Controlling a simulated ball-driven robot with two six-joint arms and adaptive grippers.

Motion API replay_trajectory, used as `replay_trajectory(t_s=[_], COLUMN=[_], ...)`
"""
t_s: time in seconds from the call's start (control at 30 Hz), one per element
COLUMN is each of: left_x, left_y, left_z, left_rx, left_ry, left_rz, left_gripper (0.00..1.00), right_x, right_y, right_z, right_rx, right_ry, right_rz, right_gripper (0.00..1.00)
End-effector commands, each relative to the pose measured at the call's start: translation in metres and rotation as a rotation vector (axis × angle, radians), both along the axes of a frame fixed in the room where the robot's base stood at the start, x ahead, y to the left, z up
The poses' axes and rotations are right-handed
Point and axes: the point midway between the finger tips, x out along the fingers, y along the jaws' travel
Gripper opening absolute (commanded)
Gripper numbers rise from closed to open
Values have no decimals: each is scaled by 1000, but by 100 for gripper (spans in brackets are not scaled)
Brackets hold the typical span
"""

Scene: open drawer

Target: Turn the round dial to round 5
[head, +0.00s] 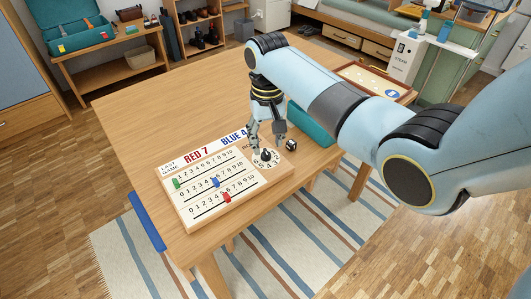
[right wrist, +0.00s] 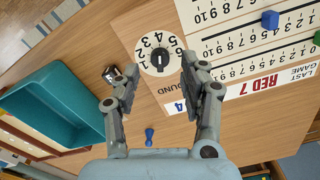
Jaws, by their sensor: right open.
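The round dial (head: 266,156) is at the right end of the white scoreboard (head: 190,201). In the right wrist view the dial (right wrist: 159,55) is a white disc ringed with numbers, with a black knob across its middle. The knob lies roughly along the picture's vertical; I cannot tell which number it marks. My right gripper (head: 267,145) is over the dial, pointing down. In the right wrist view the gripper (right wrist: 159,72) is open, one finger on each side of the dial, with nothing between the fingertips but the knob beyond. My left gripper is not in view.
A dark die (head: 291,145) sits beside the dial. A teal tray (right wrist: 50,105) is near the table edge. A blue pawn (right wrist: 149,134) shows below the dial. Red, green and blue sliders sit on the scoreboard. The wooden table (head: 160,105) is clear at the back left.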

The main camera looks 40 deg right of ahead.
Motion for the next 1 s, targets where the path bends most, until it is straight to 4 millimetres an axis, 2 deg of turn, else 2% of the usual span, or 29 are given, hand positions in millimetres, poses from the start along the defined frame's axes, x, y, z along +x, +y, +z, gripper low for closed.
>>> replay_trajectory(t_s=[0.1,0.27,0.63,0.9,1.0], left_x=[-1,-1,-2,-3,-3], left_y=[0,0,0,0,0], left_z=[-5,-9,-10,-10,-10], left_rx=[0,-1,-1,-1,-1], left_ry=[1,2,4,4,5], left_rz=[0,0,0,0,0], left_gripper=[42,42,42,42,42], right_x=[-1,0,0,0,0], right_y=[0,0,0,0,0], right_z=[-24,-43,-49,-49,-49], right_rx=[1,0,0,0,0], right_ry=[3,1,0,0,0], right_rz=[0,-1,0,0,0], right_gripper=[43,43,43,9,0])
